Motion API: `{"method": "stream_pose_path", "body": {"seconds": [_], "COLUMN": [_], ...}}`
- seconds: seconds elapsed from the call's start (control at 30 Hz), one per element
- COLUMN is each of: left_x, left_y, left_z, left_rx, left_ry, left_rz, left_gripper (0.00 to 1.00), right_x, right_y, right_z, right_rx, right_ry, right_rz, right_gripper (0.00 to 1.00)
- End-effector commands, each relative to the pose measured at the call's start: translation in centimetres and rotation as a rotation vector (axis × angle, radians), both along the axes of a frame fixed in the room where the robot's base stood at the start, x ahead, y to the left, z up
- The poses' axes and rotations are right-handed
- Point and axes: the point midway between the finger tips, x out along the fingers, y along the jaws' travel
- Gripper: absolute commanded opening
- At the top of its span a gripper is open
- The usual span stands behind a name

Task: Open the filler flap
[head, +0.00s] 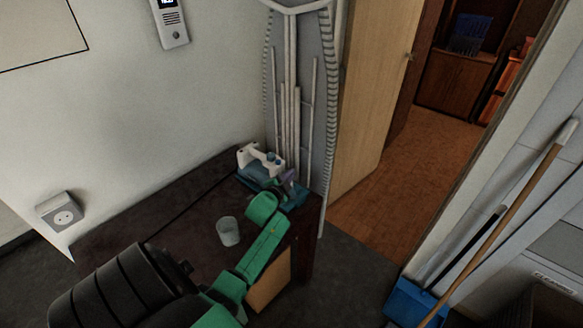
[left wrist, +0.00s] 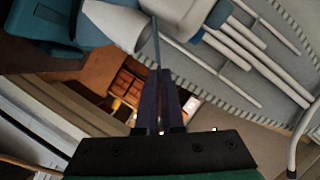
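A white and teal appliance (head: 262,163), apparently a steam iron on its base, stands at the far corner of the dark table. My left gripper (head: 289,178) reaches its right side from the front. In the left wrist view its dark fingers (left wrist: 160,75) are close together with a narrow gap. A thin blue-grey strip (left wrist: 156,42) stands edge-on at the fingertips, beside the appliance's white part (left wrist: 115,24). It may be the filler flap; I cannot tell whether the fingers grip it. The appliance's teal body (left wrist: 60,25) is at upper left. My right gripper is out of view.
A clear cup (head: 228,231) stands on the dark table (head: 185,222), left of my left arm. An ironing board (head: 300,90) leans upright behind the appliance. A wooden door (head: 375,90) stands open to the right. A broom and a blue dustpan (head: 410,302) are at right.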

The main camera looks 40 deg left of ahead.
Motion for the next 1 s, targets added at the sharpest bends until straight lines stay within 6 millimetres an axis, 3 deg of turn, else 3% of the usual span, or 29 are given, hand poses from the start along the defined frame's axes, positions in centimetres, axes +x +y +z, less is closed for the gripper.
{"method": "stream_pose_path", "body": {"seconds": [0.03,0.33,0.7,1.0], "left_x": [-0.1,-0.1,-0.1,-0.1], "left_y": [0.4,2.0,3.6,4.2], "left_z": [1.2,2.1,2.3,2.4], "left_rx": [-0.038,-0.318,-0.592,-0.694], "left_ry": [0.003,-0.001,-0.007,-0.012], "left_rz": [0.001,0.0,0.0,0.001], "left_gripper": [0.0,0.0,0.0,0.0], "right_x": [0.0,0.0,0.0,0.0], "right_y": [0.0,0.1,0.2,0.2], "right_z": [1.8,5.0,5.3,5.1], "right_rx": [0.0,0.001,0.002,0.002], "right_ry": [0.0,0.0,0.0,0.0], "right_rz": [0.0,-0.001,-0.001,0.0], "right_gripper": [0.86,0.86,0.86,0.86]}}
